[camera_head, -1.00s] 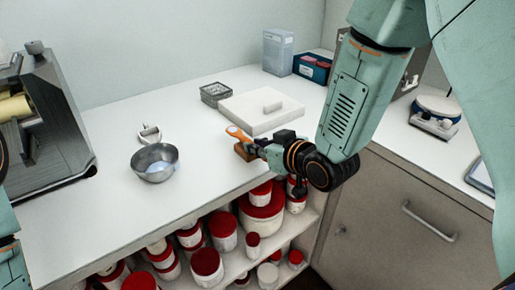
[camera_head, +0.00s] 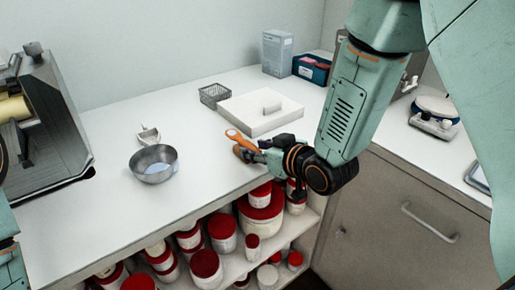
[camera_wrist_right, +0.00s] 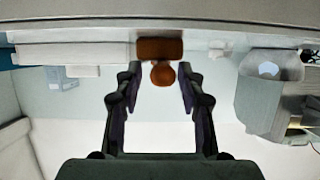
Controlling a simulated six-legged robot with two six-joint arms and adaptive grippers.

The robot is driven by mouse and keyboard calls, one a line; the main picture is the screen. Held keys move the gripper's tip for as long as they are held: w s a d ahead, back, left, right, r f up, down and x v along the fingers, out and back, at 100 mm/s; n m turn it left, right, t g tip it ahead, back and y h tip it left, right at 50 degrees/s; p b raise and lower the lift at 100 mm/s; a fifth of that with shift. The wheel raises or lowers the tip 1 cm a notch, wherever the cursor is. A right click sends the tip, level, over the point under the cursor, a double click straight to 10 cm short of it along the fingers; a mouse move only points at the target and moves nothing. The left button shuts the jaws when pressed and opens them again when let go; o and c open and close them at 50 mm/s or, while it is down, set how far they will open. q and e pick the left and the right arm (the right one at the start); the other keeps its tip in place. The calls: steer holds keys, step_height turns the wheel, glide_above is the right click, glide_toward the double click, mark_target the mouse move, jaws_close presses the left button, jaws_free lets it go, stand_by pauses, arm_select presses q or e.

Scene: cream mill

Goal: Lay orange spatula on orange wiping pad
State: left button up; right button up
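The orange spatula (camera_head: 238,138) is at the front edge of the white counter, with one end pointing away to the upper left. The orange-brown wiping pad (camera_head: 241,154) is right beside it, partly hidden by my right gripper (camera_head: 256,154). In the right wrist view the fingers of my right gripper (camera_wrist_right: 160,92) stand apart. A round orange end of the spatula (camera_wrist_right: 162,74) shows between the fingertips, with gaps on both sides, next to the pad (camera_wrist_right: 160,48). I cannot tell whether spatula and pad touch. My left gripper is out of view.
A white slab (camera_head: 255,112) with a small block lies behind the spatula, beside a wire basket (camera_head: 212,95). A metal bowl (camera_head: 153,164) and a scoop (camera_head: 149,136) stand to the left. Red-lidded jars (camera_head: 222,230) fill the shelf below. The counter between bowl and spatula is clear.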

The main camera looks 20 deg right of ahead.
steer(key=shift+r, duration=0.2)
steer(key=p+v, duration=0.5)
steer(key=v, duration=0.7)
steer(key=shift+f, duration=0.1)
steer(key=s+f+m+g+h, duration=0.1)
steer(key=s+f+g, duration=0.2)
steer(key=s+f, duration=0.35)
steer(key=s+f+m+g+h, duration=0.1)
steer(key=s+f+g, duration=0.25)
steer(key=f, duration=0.55)
steer(key=s+d+f+m+g+h, duration=0.1)
steer(key=s+f+g, duration=0.2)
steer(key=s+f, duration=0.2)
steer(key=s+d+f+m+g+h, duration=0.1)
steer(key=s+f+g, duration=0.2)
steer(key=s, duration=0.9)
steer(key=shift+d+f+h, duration=0.3)
steer(key=shift+f, duration=0.65)
